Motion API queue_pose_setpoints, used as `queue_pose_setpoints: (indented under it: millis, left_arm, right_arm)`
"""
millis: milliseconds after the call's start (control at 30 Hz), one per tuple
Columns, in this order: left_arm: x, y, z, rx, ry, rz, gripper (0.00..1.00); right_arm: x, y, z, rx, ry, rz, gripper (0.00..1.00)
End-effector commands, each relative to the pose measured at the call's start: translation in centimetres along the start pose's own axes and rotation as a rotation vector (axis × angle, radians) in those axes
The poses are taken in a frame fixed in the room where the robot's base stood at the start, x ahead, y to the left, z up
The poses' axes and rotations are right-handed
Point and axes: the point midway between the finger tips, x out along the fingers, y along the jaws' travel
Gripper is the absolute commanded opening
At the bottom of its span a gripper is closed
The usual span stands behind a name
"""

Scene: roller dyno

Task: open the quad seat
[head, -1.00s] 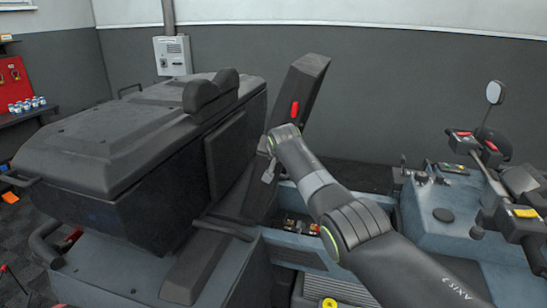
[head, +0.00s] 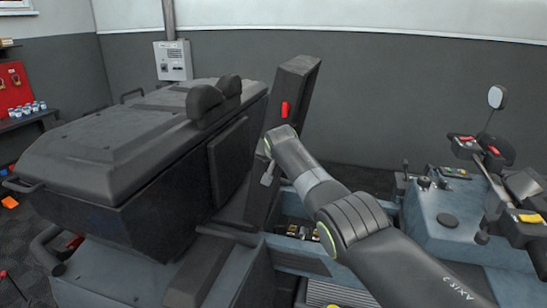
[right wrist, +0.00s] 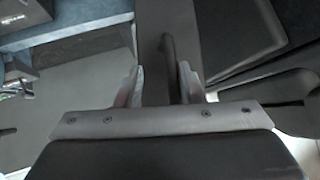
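The quad seat (head: 292,95) is a long dark panel with a red tab. It stands raised, nearly upright and tilted slightly right, just right of the rear box. Below it an open bay (head: 300,232) shows small parts. My right arm reaches in from the lower right, and its gripper (head: 267,174) is beside the seat's lower half. In the right wrist view the two fingers (right wrist: 160,88) are apart, with the dark panel and a dark ridge between or behind them. I cannot tell whether they touch it. My left gripper is out of view.
The large dark rear box (head: 120,145) with headrests stands close left of the seat. The handlebars (head: 500,185) and a mirror (head: 496,97) are at the right. A grey wall with a control box (head: 173,60) is behind.

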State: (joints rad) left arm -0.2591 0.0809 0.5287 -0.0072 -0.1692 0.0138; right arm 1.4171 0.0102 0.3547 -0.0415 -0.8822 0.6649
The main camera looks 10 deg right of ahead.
Motion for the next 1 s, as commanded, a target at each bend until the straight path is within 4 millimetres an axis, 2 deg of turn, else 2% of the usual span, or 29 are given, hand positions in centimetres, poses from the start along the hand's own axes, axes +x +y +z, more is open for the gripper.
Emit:
queue_pose_setpoints:
  millis: [467,1000]
  left_arm:
    - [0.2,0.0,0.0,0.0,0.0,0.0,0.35]
    - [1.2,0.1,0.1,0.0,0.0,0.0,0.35]
  right_arm:
    - [-0.2,0.1,0.1,-0.001,-0.002,0.002,0.33]
    - [-3.8,0.0,0.0,0.0,0.002,0.001,0.33]
